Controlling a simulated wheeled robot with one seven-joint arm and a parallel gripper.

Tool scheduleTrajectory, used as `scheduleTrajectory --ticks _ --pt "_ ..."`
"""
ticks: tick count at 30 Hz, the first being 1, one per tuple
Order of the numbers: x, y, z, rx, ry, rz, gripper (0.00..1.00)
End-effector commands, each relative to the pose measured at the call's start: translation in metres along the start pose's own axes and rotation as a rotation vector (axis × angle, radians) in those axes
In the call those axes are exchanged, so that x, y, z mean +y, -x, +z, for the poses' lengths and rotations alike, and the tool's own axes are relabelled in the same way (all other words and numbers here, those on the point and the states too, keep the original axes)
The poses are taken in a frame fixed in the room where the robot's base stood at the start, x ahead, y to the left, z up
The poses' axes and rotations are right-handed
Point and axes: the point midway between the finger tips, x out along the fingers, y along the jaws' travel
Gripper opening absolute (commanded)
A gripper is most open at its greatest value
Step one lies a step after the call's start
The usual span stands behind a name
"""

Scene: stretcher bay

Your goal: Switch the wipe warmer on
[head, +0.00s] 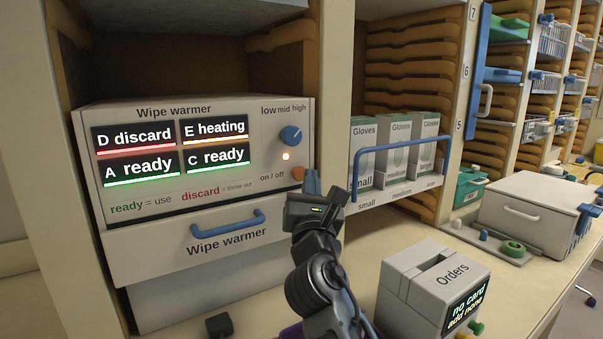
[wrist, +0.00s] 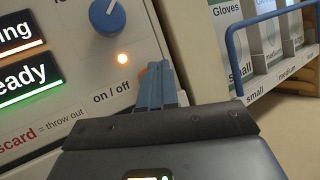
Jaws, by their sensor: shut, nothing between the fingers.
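The wipe warmer (head: 160,216) is a white box in a shelf bay, with a blue drawer handle (head: 228,224) below its front panel. Its displays read D discard, E heating, A ready and C ready. A small orange-white light (head: 285,156) glows under the blue low/mid/high knob (head: 290,135). The orange on/off button (head: 297,174) is beside the "on / off" label. My gripper (head: 311,182) is shut and empty, with its fingertips at the button. In the wrist view the fingers (wrist: 158,86) cover most of the button; I cannot tell whether they touch it.
A glove rack (head: 400,146) with a blue rail stands right of the warmer. A grey Orders box (head: 430,270) reading "no card" sits on the counter in front.

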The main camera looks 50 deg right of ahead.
Motion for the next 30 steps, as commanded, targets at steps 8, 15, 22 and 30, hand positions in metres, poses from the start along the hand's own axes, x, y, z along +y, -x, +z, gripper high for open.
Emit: scheduleTrajectory --ticks 8,15,22,30 --pt "-0.011 0.02 0.012 0.0 0.002 0.0 0.0" --pt "-0.018 0.033 0.018 -0.001 0.001 0.001 0.0" --pt "-0.018 0.034 0.019 -0.001 0.0 0.0 0.0" --pt "-0.018 0.034 0.019 -0.001 0.0 0.0 0.0"
